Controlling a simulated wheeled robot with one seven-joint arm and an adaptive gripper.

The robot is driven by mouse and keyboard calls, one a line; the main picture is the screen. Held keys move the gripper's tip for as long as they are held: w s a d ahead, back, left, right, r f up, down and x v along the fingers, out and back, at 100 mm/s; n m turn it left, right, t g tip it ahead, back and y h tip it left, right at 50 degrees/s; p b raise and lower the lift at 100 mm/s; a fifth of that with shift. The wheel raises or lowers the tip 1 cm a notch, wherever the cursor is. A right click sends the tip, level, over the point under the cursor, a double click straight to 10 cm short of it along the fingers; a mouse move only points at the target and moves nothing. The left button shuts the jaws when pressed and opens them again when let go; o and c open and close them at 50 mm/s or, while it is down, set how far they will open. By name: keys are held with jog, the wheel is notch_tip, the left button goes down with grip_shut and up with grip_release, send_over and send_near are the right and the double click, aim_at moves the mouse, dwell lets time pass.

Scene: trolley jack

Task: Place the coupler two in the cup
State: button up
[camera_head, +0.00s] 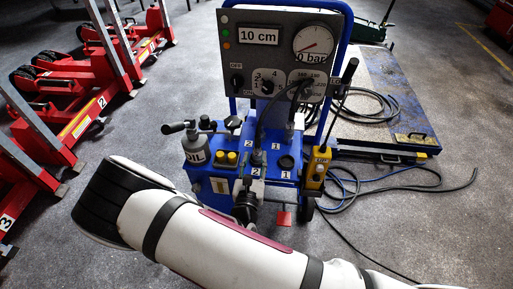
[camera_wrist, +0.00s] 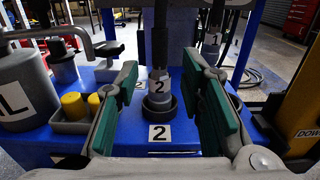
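Coupler two (camera_wrist: 160,82), a grey metal fitting with a "2" label, hangs upright on a black hose in the wrist view. Its lower end appears to sit within the rim of the dark round cup (camera_wrist: 160,108), which has a "2" label in front of it; how deep it sits is hidden. My gripper (camera_wrist: 165,68) is open, with its green-padded fingers on either side of the coupler and visible gaps to both. In the head view my gripper (camera_head: 247,193) is at the front of the blue unit, and my arm partly blocks the view there.
An oil can (camera_wrist: 22,90) and yellow caps (camera_wrist: 74,105) stand on the left of the blue unit (camera_head: 222,187). Coupler one (camera_wrist: 213,45) is behind to the right. A yellow control box (camera_head: 318,168) hangs on the right side. Cables lie on the floor at right.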

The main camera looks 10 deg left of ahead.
jog(key=shift+s, duration=2.15)
